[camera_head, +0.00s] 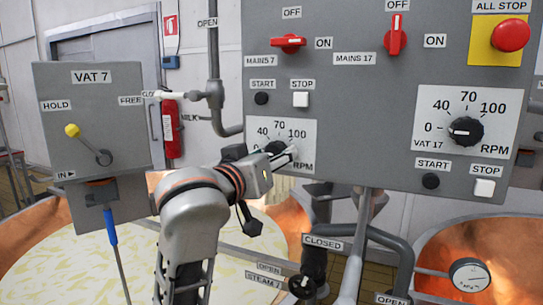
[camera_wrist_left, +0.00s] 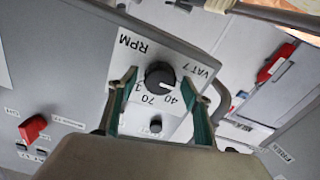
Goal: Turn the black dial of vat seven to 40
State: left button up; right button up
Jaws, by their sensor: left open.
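The black dial of vat seven (camera_head: 276,148) sits on a white RPM plate (camera_head: 303,133) at the lower left of the grey control box; my left gripper partly covers it in the head view. In the left wrist view the dial (camera_wrist_left: 160,75) appears between my two green-edged fingers, with the VAT 7 label beside it and the 40 and 70 marks below. My right gripper is not in view.
On the same box are the similar vat 17 dial (camera_head: 463,131), red switches, start and stop buttons and the red ALL STOP button (camera_head: 510,35). The VAT 7 lever box (camera_head: 88,130) stands left. Pipes and copper vats lie below.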

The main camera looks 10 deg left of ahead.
pick_arm(q)
jog(key=c, duration=1.1)
